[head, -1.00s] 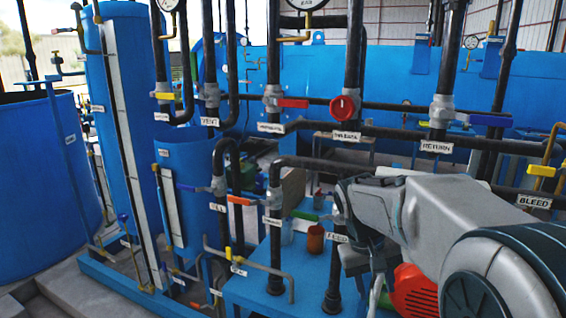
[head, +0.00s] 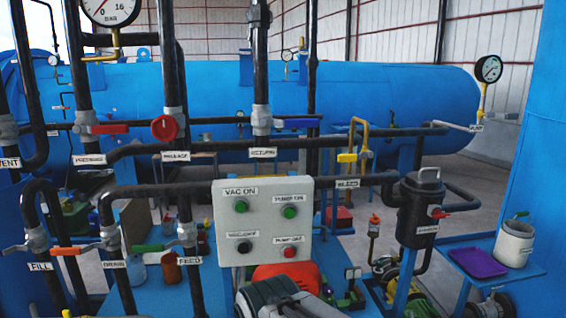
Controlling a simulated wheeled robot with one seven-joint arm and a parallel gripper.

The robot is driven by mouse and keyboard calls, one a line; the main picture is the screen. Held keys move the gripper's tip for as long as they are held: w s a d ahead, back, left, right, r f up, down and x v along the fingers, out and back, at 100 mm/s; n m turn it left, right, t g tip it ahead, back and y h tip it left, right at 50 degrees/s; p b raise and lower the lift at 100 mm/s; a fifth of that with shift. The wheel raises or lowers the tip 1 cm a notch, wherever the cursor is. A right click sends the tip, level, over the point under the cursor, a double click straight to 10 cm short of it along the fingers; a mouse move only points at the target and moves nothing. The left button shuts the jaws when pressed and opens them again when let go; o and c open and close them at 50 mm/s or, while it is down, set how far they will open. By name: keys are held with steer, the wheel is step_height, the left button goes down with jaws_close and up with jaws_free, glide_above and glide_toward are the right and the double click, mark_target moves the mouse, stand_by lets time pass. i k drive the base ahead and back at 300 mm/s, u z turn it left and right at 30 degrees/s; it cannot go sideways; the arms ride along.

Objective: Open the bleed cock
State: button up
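The bleed cock (head: 347,157) has a short yellow handle on a thin, bent yellow pipe (head: 365,133). The handle lies roughly level, across the upright run of the pipe. Part of my arm (head: 275,297), grey and dark, shows at the bottom centre of the head view, well below and to the left of the cock. My gripper's fingers are not visible.
A control box (head: 262,220) with green, black and red buttons stands left of the cock. A dark canister (head: 420,210) stands to its right. Black pipes with a red wheel (head: 164,127) and coloured levers fill the left. A purple tray (head: 477,262) lies at right.

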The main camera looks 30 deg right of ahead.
mark_target(369, 154)
steer(key=z, duration=1.25)
steer(key=k, duration=0.45)
steer(key=z, duration=0.2)
steer(key=i, duration=0.55)
steer(key=z, duration=0.1)
